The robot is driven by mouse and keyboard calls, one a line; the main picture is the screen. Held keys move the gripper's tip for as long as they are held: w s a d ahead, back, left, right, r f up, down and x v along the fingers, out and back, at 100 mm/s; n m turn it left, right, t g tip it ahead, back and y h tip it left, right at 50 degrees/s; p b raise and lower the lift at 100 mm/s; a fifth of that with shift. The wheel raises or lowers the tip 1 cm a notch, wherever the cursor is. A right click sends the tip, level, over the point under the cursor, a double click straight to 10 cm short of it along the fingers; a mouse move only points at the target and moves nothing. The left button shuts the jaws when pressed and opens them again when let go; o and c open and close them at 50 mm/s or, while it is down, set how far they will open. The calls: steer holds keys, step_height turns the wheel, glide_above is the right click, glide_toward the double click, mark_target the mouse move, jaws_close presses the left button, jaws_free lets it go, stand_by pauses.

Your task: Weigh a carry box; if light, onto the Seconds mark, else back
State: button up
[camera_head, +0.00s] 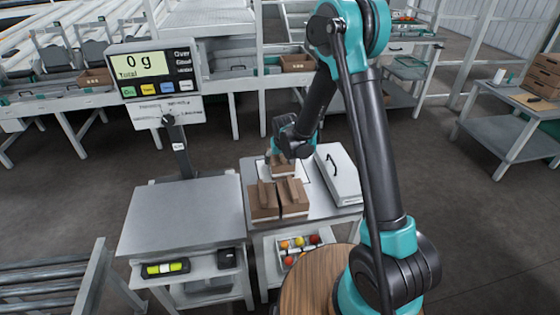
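Several brown carry boxes stand on a grey table in the middle: a front left box (263,203), a front right box (293,203) and a rear box (283,171). My gripper (279,154) points down at the rear box. Its fingers are small and partly hidden, so I cannot tell whether they are open or hold the box. The scale display (145,68) reads 0 g. Left of the boxes is a table with a bare grey top (180,215), below the display post. I cannot make out a Seconds mark.
A white flat case (338,174) with a black handle lies right of the boxes. A tray (303,243) of coloured tomatoes sits below the table top. Roller conveyors (45,285) stand at the lower left. Another box (540,75) is on a side table at the right.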

steer(key=shift+f, duration=0.1)
steer(key=o, duration=1.4)
steer(key=shift+c, duration=1.2)
steer(key=shift+r, duration=3.5)
